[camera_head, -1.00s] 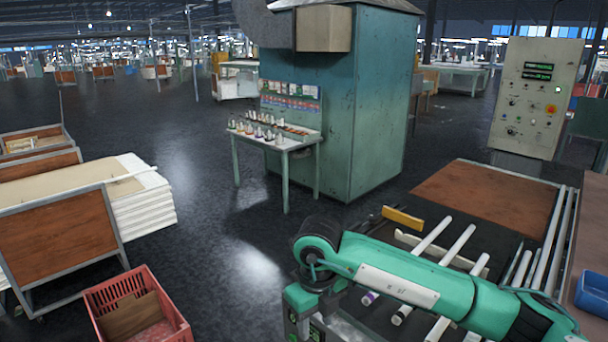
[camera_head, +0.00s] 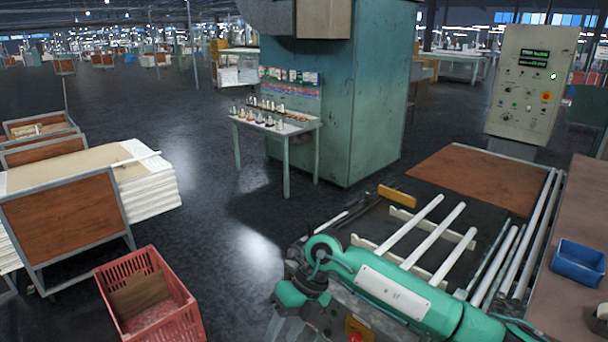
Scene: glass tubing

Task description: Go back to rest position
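Several white glass tubes lie side by side on the conveyor (camera_head: 370,229) at the right; one tube (camera_head: 433,236) is near its middle. My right arm (camera_head: 395,290) comes in from the lower right and bends downward near the bottom centre, in front of the conveyor's near end. It covers the lower part of some tubes. I cannot make out either gripper in the picture. My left arm does not show.
A control panel (camera_head: 530,85) stands behind the conveyor. A blue bin (camera_head: 578,263) sits on the right-hand bench. A red crate (camera_head: 150,300) and a cart with white stacks (camera_head: 150,190) are at left. A small table (camera_head: 300,127) stands by the green cabinet (camera_head: 345,100). Dark floor between is clear.

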